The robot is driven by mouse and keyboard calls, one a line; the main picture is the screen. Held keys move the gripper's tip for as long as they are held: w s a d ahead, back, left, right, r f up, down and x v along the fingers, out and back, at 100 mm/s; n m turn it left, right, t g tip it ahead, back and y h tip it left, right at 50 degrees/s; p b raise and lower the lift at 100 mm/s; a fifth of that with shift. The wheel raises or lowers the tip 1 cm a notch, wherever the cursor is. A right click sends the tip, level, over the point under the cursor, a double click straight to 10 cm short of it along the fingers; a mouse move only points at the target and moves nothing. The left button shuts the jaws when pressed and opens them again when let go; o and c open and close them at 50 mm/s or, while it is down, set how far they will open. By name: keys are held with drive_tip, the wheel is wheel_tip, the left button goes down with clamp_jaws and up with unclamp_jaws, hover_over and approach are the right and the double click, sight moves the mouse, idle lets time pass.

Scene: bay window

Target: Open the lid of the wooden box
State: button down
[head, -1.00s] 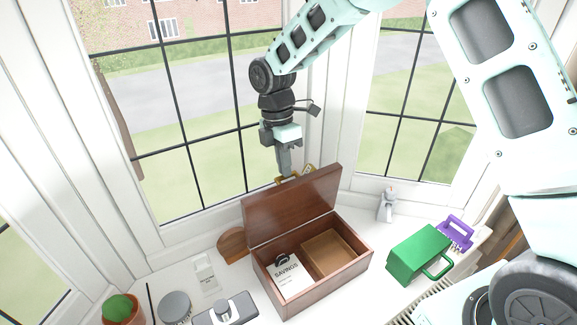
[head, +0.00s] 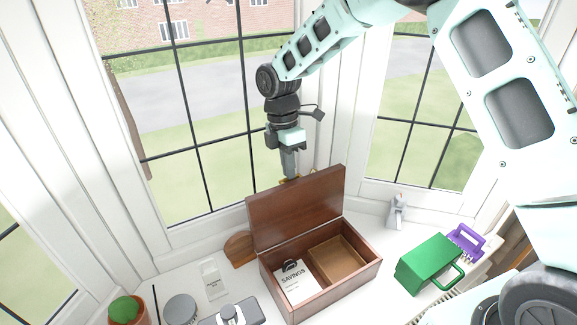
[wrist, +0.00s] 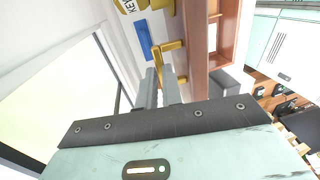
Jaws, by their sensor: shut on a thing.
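The wooden box (head: 322,301) stands on the white sill with its reddish-brown lid (head: 297,207) raised, roughly upright at the back edge. Inside lie a white "SAVINGS" booklet (head: 295,284) and a smaller wooden tray (head: 340,262). My gripper (head: 290,177) points down behind the lid's top edge, its fingertips partly hidden by the lid. In the wrist view, my gripper (wrist: 159,75) is shut on a brass handle (wrist: 168,46) that joins the lid's wood (wrist: 196,50).
A green box-shaped thing (head: 424,264), purple thing (head: 466,241) and grey figurine (head: 397,211) are right. Windows stand close behind.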

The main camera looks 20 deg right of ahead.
drive_tip(key=shift+s+d+f+g, duration=0.15)
drive_tip(key=shift+s+f+g, duration=0.05)
drive_tip(key=shift+s+f, duration=0.4)
drive_tip(key=shift+s+d+f+g, duration=0.1)
drive_tip(key=shift+s+f+g, duration=0.2)
drive_tip(key=shift+f, duration=0.35)
drive_tip(key=c, duration=1.6)
unclamp_jaws()
drive_tip(key=shift+o, duration=0.5)
drive_tip(key=shift+s, duration=0.1)
drive_tip(key=shift+r, duration=0.15)
wheel_tip(320, 180, up, 12)
drive_tip(key=w+t+b, duration=0.1)
drive_tip(key=w+b, duration=0.1)
drive_tip(key=b, duration=0.1)
drive_tip(key=shift+a, duration=0.25)
drive_tip(key=shift+r, duration=0.1)
